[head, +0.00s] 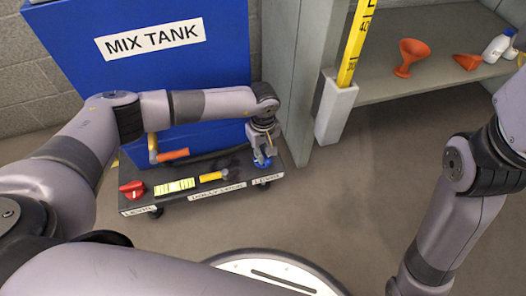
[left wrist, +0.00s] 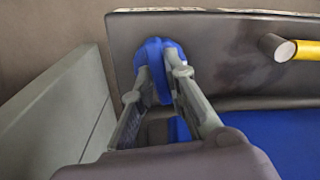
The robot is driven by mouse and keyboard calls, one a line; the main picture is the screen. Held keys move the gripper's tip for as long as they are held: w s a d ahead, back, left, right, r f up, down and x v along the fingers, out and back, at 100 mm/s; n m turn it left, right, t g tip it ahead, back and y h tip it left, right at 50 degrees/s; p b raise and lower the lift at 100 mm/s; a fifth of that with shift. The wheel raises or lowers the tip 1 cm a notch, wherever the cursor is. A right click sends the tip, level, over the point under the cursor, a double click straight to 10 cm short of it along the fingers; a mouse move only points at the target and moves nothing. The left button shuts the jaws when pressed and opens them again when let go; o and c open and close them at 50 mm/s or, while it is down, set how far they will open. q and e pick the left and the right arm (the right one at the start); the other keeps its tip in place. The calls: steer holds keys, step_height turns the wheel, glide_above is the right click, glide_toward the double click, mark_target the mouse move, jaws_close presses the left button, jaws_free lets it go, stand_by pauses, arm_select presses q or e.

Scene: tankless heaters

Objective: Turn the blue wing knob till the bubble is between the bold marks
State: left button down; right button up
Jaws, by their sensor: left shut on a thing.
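The blue wing knob (head: 262,162) sits at the right end of the dark dolly under the blue mix tank. My left gripper (head: 261,153) reaches down onto it from above. In the left wrist view, its two fingers are closed on either side of the blue wing knob (left wrist: 155,48), covering part of it. The yellow-green level vial (head: 174,186) lies on the dolly's front ledge. Its bubble and bold marks are too small to tell apart. My right arm (head: 457,190) hangs at the right; its gripper is out of view.
A red knob (head: 131,189) is at the dolly's left end, and a yellow lever (head: 214,176) lies between. A grey shelf unit (head: 308,90) stands close to the right of the dolly. An orange valve handle (head: 173,155) is on the tank. The floor in front is clear.

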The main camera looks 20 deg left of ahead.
arm_select(q)
steer(key=shift+m, duration=1.2)
steer(key=c, duration=1.6)
jaws_free()
steer(key=shift+r, duration=0.1)
step_height(320, 180, up, 12)
